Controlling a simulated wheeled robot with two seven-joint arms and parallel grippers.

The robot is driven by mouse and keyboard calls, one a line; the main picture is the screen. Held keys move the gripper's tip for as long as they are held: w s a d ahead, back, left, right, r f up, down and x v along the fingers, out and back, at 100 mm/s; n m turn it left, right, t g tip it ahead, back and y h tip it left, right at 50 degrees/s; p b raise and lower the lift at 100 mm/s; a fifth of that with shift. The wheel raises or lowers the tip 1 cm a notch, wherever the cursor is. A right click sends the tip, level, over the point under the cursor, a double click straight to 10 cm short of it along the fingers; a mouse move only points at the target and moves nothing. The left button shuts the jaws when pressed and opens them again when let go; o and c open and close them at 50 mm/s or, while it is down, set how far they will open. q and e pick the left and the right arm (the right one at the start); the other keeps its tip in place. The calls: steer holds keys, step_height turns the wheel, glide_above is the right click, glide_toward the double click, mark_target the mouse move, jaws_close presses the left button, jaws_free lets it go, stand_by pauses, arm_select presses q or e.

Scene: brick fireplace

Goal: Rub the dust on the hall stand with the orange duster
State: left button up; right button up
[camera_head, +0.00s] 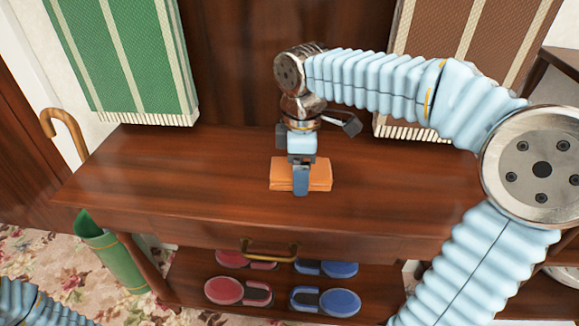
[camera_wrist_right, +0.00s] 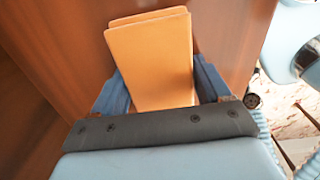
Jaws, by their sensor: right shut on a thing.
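The hall stand (camera_head: 400,205) is a dark reddish wooden piece with a flat top and a drawer with a brass handle. My right gripper (camera_head: 301,185) points down and is shut on the duster; in the right wrist view the duster (camera_wrist_right: 150,55) sits between the two blue fingers. The duster looks to be at or just above the wood; I cannot tell if it touches. I cannot make out dust on the top. My left gripper is out of view.
A green scarf (camera_head: 120,50) and a brown scarf (camera_head: 460,50) hang behind the top. Red shoes (camera_head: 225,290) and blue shoes (camera_head: 335,300) lie on the lower shelf. The top is otherwise clear.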

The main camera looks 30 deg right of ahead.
mark_target(280, 166)
steer(key=shift+s+d, duration=0.45)
steer(key=shift+d, duration=0.2)
steer(key=shift+s+d, duration=0.4)
steer(key=shift+d, duration=0.2)
steer(key=shift+s+d, duration=0.15)
steer(key=shift+d, duration=0.05)
steer(key=shift+w+a+r+p, duration=0.1)
steer(key=shift+w+a+p, duration=0.25)
steer(key=shift+a, duration=0.25)
steer(key=shift+w+a+p, duration=0.25)
steer(key=shift+w+a, duration=0.15)
steer(key=shift+a, duration=0.15)
steer(key=shift+w+a, duration=0.65)
steer(key=shift+a, duration=0.35)
steer(key=shift+w+a+f, duration=0.2)
steer(key=shift+w+a, duration=0.5)
steer(key=shift+a, duration=0.35)
steer(key=shift+w+a+r, duration=0.1)
steer(key=shift+w+a, duration=0.45)
steer(key=shift+a, duration=0.25)
steer(key=shift+w+a+r, duration=0.1)
steer(key=shift+w+a, duration=0.5)
steer(key=shift+a, duration=0.25)
steer(key=shift+w+a, duration=0.55)
steer(key=shift+a, duration=0.25)
steer(key=shift+w+a+f, duration=0.1)
steer(key=shift+w+a, duration=0.4)
steer(key=shift+a, duration=0.2)
steer(key=shift+w+a, duration=0.45)
steer(key=shift+a, duration=0.2)
